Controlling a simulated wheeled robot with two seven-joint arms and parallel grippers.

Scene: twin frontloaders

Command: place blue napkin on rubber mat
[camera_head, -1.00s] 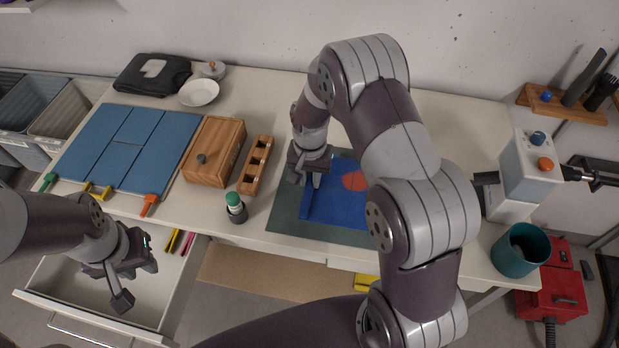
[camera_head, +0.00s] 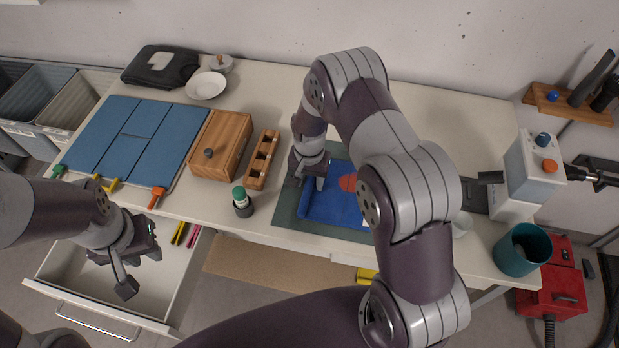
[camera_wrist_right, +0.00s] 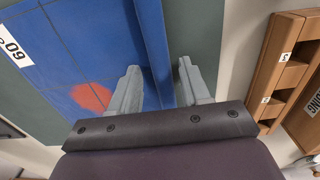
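The blue napkin (camera_head: 335,207), with a red patch, lies on the dark green rubber mat (camera_head: 287,212) on the table. My right arm hides part of both. My right gripper (camera_head: 309,184) points down at the napkin's left edge. In the right wrist view my right gripper (camera_wrist_right: 160,88) has its fingers apart, one on each side of a raised strip along the edge of the napkin (camera_wrist_right: 85,50). Contact with the cloth is unclear. The mat (camera_wrist_right: 195,30) shows beyond that edge. My left gripper (camera_head: 138,268) is open and empty above the open drawer.
A wooden box (camera_head: 222,145) and a slotted wooden block (camera_head: 262,160) stand left of the mat. A green-capped bottle (camera_head: 241,200) stands near the front edge. A white machine (camera_head: 530,175) and a teal bin (camera_head: 521,250) are at right. An open drawer (camera_head: 150,285) juts out at front left.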

